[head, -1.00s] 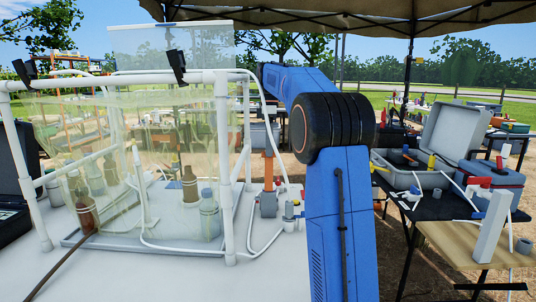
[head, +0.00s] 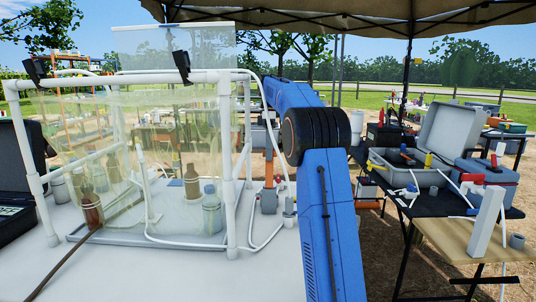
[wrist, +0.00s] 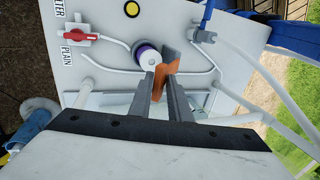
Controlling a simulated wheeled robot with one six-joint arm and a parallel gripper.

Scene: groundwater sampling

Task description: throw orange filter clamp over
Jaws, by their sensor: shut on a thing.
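The orange filter clamp (wrist: 166,75) shows in the wrist view as an orange piece between the fingertips of my gripper (wrist: 165,82). My gripper is shut on it. A white and purple cylindrical filter (wrist: 147,55) sits just left of the clamp, with white tubing running to it. In the head view an orange upright piece (head: 268,168) stands on the white table, right of the white pipe frame, partly behind tubing. My arm hides the gripper there, and the clamp's exact pose cannot be told.
A red-handled valve (wrist: 82,37) lies by the PLAIN label. White tubes cross the panel near my gripper. The clear-sheeted pipe frame (head: 230,215) holds several bottles. A grey open case (head: 445,135) stands on a dark table at right.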

